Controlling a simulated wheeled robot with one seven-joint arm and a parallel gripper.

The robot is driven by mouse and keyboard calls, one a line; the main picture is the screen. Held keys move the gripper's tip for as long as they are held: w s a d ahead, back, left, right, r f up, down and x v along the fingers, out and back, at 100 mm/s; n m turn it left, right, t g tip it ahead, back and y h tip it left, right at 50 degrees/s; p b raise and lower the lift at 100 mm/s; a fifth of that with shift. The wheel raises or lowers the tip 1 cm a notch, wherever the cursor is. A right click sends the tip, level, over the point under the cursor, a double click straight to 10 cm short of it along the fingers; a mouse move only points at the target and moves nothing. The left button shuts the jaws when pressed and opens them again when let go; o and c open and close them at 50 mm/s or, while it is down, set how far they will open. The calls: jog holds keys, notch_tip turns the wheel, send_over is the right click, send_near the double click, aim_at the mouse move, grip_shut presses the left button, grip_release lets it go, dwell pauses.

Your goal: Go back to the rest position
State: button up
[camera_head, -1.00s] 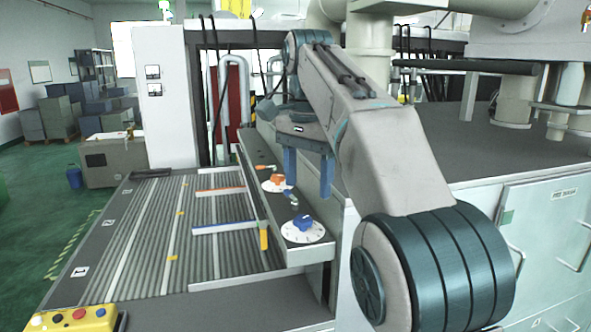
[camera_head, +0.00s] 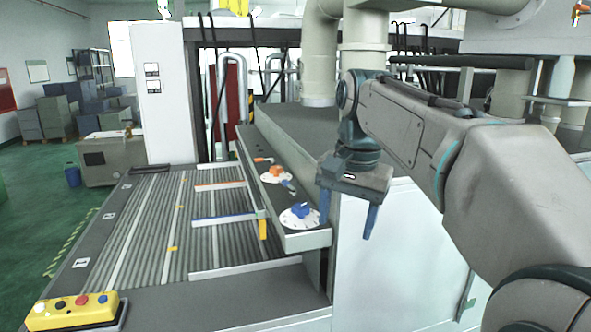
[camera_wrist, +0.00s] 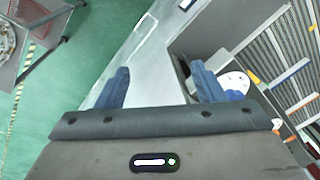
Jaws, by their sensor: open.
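My gripper (camera_head: 347,217) hangs from my arm at the right of the ledge in the head view, its two blue fingers pointing down and spread apart with nothing between them. In the wrist view my gripper (camera_wrist: 158,88) is also open and empty, with pale floor or panel between the fingers and green floor beyond. A white dial with a blue knob (camera_head: 300,214) lies on the ledge just left of my gripper, apart from it. A dial with an orange knob (camera_head: 276,173) is farther back on the same ledge.
A grey ribbed conveyor bed (camera_head: 150,235) with white dividers spans the left. A yellow button box (camera_head: 75,311) sits at its front left corner. A white machine cabinet (camera_head: 385,265) stands below my arm. Large pipes (camera_head: 365,50) rise behind. Green floor is open at left.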

jog(key=s+d+f+n+t+b, duration=0.1)
jog(key=s+d+f+n, duration=0.1)
jog(key=s+f, duration=0.6)
jog(key=s+d+f+n+t+b, duration=0.1)
jog(key=s+d+f+n+b, duration=0.1)
jog(key=s+f, duration=0.6)
notch_tip(320, 180, down, 6)
jog(key=shift+d+f+n+t+h, duration=0.35)
jog(key=shift+d+n, duration=0.45)
jog(key=shift+d, duration=0.4)
jog(key=shift+r, duration=0.1)
jog(key=shift+c, duration=0.2)
